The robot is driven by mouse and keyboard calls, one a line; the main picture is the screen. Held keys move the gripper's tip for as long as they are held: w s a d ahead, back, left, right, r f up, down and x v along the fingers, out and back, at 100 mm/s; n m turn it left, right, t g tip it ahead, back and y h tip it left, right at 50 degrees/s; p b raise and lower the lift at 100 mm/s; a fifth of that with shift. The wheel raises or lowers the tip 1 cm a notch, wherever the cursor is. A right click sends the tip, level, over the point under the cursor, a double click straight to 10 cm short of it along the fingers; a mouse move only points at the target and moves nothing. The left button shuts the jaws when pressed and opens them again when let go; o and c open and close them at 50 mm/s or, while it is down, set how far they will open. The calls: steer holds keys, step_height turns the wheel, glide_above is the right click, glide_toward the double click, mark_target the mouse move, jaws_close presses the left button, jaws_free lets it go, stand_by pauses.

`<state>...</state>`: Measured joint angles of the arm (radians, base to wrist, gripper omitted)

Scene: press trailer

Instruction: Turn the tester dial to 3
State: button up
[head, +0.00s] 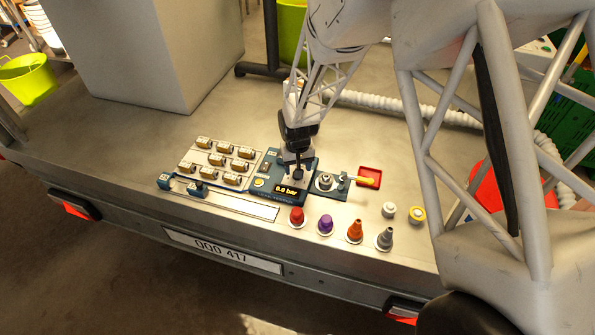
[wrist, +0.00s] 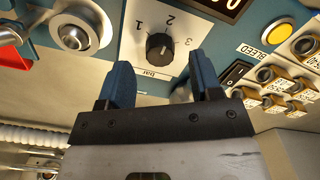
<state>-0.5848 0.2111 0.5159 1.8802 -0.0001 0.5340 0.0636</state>
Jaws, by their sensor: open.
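The tester (head: 290,193) is a dark blue unit on the trailer bed, and its display reads 0.0 bar in the head view. In the wrist view its dial (wrist: 159,46) is a small black knob on a pale plate marked 1, 2, 3 and "bar". I cannot tell for certain which number the knob points to. My gripper (wrist: 162,80) is open, its two blue fingertips apart on either side below the dial in the picture, with nothing between them. In the head view my gripper (head: 298,168) is over the tester and hides the dial.
A yellow button (wrist: 277,34) and a rocker switch (wrist: 236,72) are beside the dial. Left of the tester is a tray of several labelled blocks (head: 217,160). Several coloured caps stand in front, including a red one (head: 296,216).

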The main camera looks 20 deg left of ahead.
steer(key=shift+f, duration=1.3)
steer(key=shift+c, duration=0.2)
steer(key=c, duration=0.9)
steer(key=shift+m, duration=0.4)
steer(key=m, duration=1)
steer(key=shift+m, duration=0.3)
